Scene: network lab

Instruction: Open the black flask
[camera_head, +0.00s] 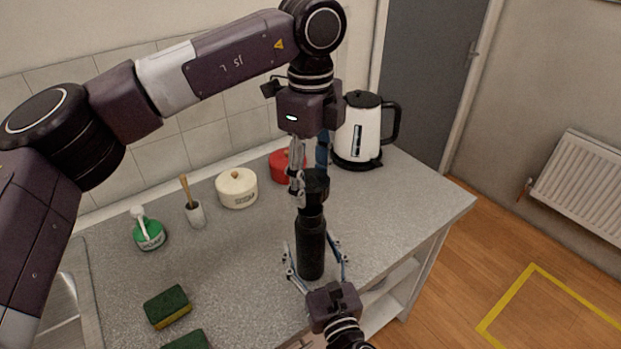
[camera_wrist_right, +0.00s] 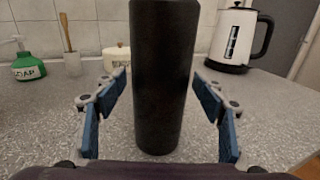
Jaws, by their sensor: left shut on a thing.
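The black flask (camera_head: 310,248) stands upright on the grey speckled countertop; its lower body fills the middle of the right wrist view (camera_wrist_right: 165,75). Its black cap (camera_head: 316,184) is at the top, in line with the body. My left gripper (camera_head: 308,186) comes down from above and is shut on the cap; its fingers partly hide it. My right gripper (camera_head: 317,266) is low at the counter's front side, with one finger on each side of the flask body. In the right wrist view its blue finger pads (camera_wrist_right: 162,115) are spread, with gaps to the flask.
A white kettle (camera_head: 357,138), a red pot (camera_head: 283,166) and a cream pot (camera_head: 237,189) stand behind the flask. A brush in a holder (camera_head: 195,214), a green soap bottle (camera_head: 148,234) and sponges (camera_head: 168,307) are to the left. The counter right of the flask is clear.

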